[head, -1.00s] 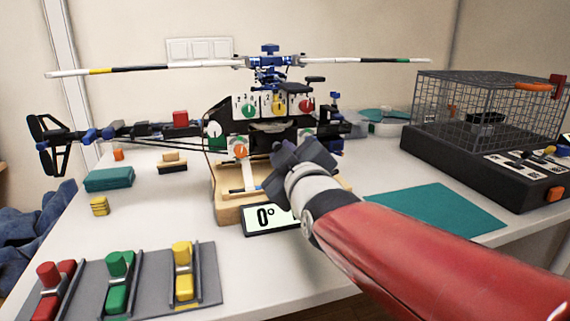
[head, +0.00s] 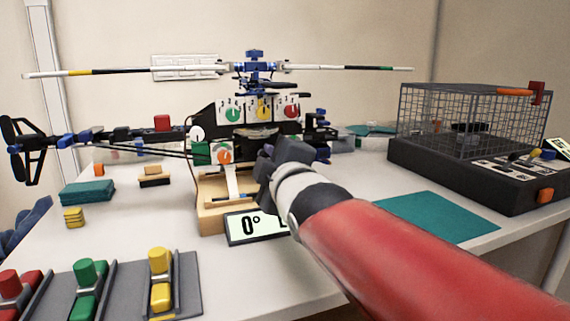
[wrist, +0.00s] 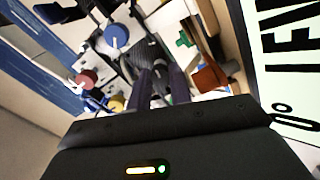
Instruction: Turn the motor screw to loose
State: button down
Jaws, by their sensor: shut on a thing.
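The model helicopter (head: 255,120) stands on a wooden stand at the back of the table. My gripper (head: 264,160) reaches its lower body from the right, just right of the orange dial (head: 224,156). In the wrist view, the gripper fingers (wrist: 157,80) are close together, with their tips at a dark ribbed part (wrist: 148,50) that looks like the motor. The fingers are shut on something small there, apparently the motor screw. The screw itself is hidden between the fingers and behind the gripper in the head view, so its angle cannot be read.
A "0°" display (head: 252,227) stands just below my gripper. Green, yellow and red dials (head: 291,112) sit above it on the helicopter. A wire cage box (head: 460,170) is at right, a teal mat (head: 440,217) before it, and coloured sliders (head: 160,280) at front left.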

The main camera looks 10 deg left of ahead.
jog(key=c, duration=1.3)
grip_release()
jog(key=shift+c, duration=0.2)
jog(key=shift+o, duration=0.3)
jog(key=shift+f, duration=0.1)
jog(key=shift+f, duration=0.1)
